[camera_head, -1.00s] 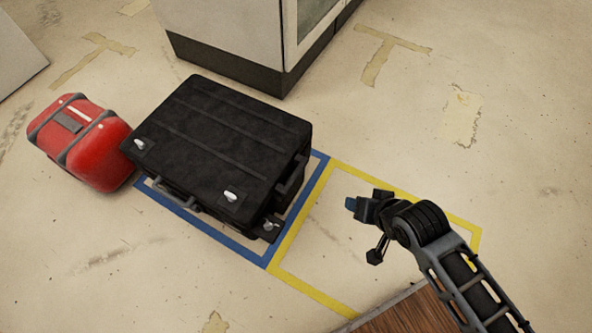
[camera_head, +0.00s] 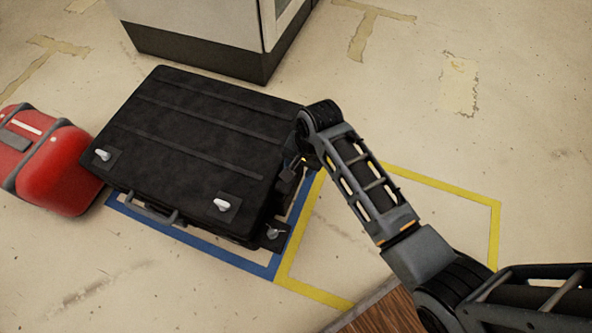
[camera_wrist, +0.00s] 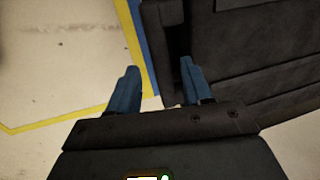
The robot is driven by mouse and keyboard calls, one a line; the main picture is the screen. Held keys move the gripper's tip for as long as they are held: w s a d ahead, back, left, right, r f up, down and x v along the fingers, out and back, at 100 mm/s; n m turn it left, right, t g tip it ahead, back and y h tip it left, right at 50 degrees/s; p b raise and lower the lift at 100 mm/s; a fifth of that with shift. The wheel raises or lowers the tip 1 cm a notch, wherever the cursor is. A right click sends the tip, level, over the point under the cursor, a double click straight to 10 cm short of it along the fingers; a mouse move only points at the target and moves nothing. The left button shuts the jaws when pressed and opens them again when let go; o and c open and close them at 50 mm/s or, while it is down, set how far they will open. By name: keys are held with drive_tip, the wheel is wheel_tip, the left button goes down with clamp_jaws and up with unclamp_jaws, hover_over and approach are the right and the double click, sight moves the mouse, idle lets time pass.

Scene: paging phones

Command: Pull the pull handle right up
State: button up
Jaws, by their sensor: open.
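A black case (camera_head: 200,140) lies flat on the floor, with white latches and a grey handle (camera_head: 152,208) on its front side. The right pull handle (camera_head: 286,186) is a dark bar on the case's right side, partly covered by my arm in the head view. In the wrist view the dark handle bar (camera_wrist: 165,45) runs down between the blue fingertips of my gripper (camera_wrist: 157,85). The left finger is over the floor outside the bar, and the right finger is near the case wall. The gripper is open; I cannot tell whether either finger touches the bar.
A red suitcase (camera_head: 50,160) lies left of the case. A white cabinet (camera_head: 195,25) stands behind it. Blue tape (camera_head: 235,262) outlines the floor around the case, and a yellow tape square (camera_head: 495,235) to the right is empty. A wooden surface (camera_head: 385,312) is at the front.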

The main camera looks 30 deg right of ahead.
sight(296, 171)
drive_tip(key=shift+w+a+f+b, duration=0.1)
drive_tip(key=shift+f+b, duration=0.2)
drive_tip(key=shift+f, duration=0.45)
drive_tip(key=shift+w+a+f+b, duration=0.1)
drive_tip(key=shift+f+b, duration=0.15)
drive_tip(key=shift+f, duration=0.5)
clamp_jaws()
